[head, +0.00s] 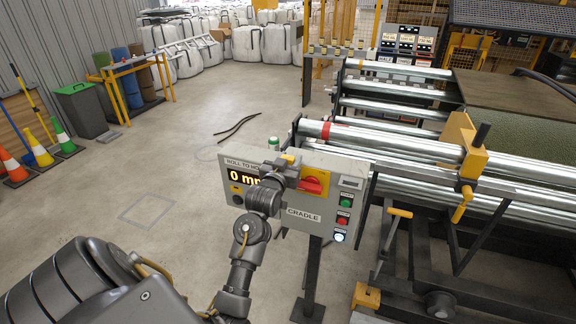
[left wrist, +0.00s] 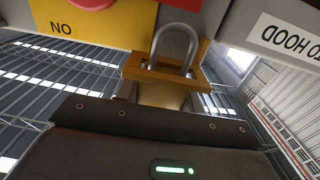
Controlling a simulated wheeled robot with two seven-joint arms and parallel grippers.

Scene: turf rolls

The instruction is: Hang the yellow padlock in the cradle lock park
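The yellow padlock (left wrist: 160,93) shows in the left wrist view, its body just beyond my dark gripper palm, with a silver shackle (left wrist: 176,40) above. A yellow-orange slotted piece (left wrist: 140,73) lies at the shackle's legs. I cannot tell whether it is the lock park or part of the padlock, or whether the shackle hangs on anything. My left gripper (head: 287,174) is at the upper middle of the grey cradle panel (head: 262,218) and appears shut on the padlock body. Its fingertips are mostly hidden in both views. My right gripper is not in view.
A red switch (head: 313,184) on a yellow plate is close right of my left gripper. Buttons (head: 343,220) line the panel's right side. Steel rollers (head: 400,146) stand behind to the right. Floor at left is open.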

